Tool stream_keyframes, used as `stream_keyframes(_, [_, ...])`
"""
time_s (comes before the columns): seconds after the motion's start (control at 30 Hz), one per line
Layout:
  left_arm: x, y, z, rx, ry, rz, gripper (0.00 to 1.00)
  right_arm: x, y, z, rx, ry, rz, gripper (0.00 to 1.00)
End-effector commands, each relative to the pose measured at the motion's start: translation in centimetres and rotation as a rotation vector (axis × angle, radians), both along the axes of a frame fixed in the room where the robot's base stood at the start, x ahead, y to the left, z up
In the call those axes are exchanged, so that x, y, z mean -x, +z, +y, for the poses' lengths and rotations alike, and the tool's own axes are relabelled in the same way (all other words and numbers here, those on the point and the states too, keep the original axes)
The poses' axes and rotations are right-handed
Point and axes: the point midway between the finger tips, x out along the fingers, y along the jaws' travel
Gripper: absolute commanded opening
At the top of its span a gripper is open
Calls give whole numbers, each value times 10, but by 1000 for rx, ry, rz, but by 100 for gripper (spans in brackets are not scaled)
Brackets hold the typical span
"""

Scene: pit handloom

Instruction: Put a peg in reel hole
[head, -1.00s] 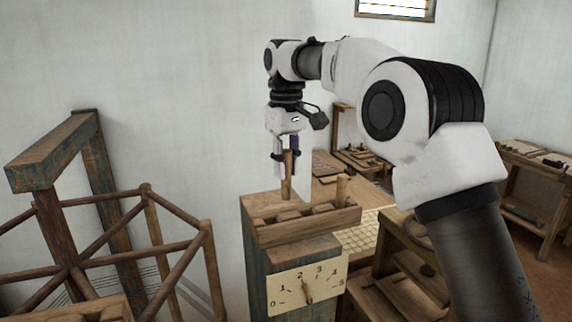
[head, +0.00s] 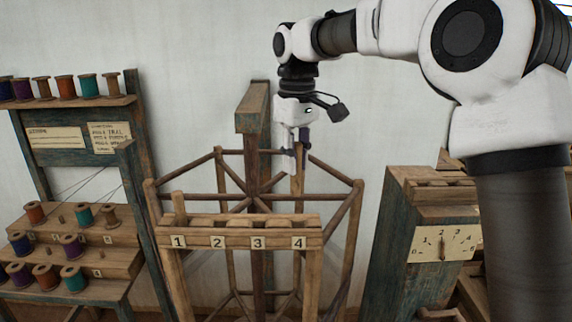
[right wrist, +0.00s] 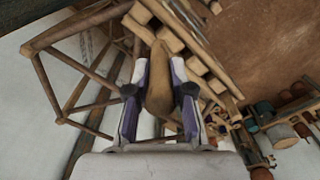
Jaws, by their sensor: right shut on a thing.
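My right gripper (head: 297,158) points down and is shut on a brown wooden peg (head: 298,184). In the right wrist view the peg (right wrist: 160,82) sits between the two fingers. In the head view the gripper and peg are above the right part of a wooden rail (head: 240,242) with number plates 1 to 4, near plate 4. Another peg (head: 180,208) stands upright at the left end, above plate 1. The wooden reel (head: 355,210), a frame of bars and posts, stands behind the rail. I cannot tell whether the held peg touches the rail. The holes are not clear. My left gripper is out of view.
A spool rack (head: 85,262) with coloured spools stands at the left, with more spools on its upper shelf (head: 75,102). A wooden cabinet (head: 400,240) with a number dial (head: 443,244) stands at the right. A thick post (head: 252,110) rises behind the rail.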

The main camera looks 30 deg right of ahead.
Motion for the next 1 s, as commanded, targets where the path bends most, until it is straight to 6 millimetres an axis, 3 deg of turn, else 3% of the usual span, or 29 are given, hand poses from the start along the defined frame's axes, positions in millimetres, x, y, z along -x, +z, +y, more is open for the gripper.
stream_keyframes(0.67, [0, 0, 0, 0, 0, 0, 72, 0, -48, 0, 0, 1, 3, 0])
stream_keyframes(1.0, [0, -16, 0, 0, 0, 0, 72, 0, -79, 0, -1, 0, 1, 0])
